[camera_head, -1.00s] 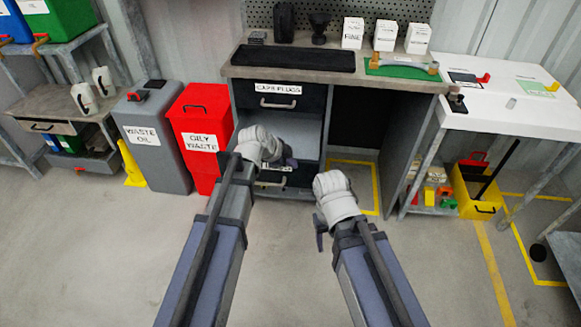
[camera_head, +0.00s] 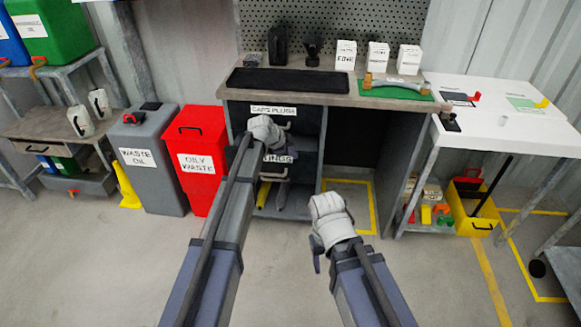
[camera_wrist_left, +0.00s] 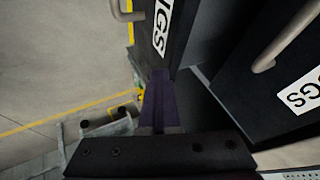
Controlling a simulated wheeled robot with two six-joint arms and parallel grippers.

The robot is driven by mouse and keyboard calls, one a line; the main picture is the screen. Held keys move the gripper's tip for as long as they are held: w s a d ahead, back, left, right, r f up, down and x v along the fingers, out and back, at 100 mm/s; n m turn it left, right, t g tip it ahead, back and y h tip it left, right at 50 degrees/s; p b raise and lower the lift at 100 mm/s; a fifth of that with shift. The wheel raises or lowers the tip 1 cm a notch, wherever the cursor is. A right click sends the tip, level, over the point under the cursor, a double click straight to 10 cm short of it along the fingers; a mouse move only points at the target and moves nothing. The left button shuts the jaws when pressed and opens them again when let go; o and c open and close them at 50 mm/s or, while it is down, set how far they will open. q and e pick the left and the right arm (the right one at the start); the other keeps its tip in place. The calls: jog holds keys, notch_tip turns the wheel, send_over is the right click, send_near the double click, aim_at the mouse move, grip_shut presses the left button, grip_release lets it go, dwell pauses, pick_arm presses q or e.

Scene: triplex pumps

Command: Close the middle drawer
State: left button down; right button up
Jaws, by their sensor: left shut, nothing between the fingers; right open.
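The middle drawer (camera_head: 282,158) is a dark front with a white label, under the "CAPS/PLUGS" drawer (camera_head: 272,110). In the left wrist view, the middle drawer's front (camera_wrist_left: 160,50) stands out from the "CAPS/PLUGS" front (camera_wrist_left: 285,75), with grey interior between them, so it looks partly open. My left gripper's shut, empty purple fingers (camera_wrist_left: 158,78) are at that front; I cannot tell if they touch it. In the head view the arm and wrist hide part of the drawer. My right gripper (camera_head: 316,252) is open and empty, low over the floor.
Below the middle drawer, an open space holds yellow and grey items (camera_head: 264,194). The workbench top (camera_head: 330,97) is above. A red "OILY WASTE" bin (camera_head: 197,190) and a grey "WASTE OIL" bin (camera_head: 150,185) stand left. Floor in front is clear.

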pick_arm(q)
jog(key=w, duration=0.7)
jog(key=shift+s+d, duration=0.1)
jog(key=shift+d, duration=0.05)
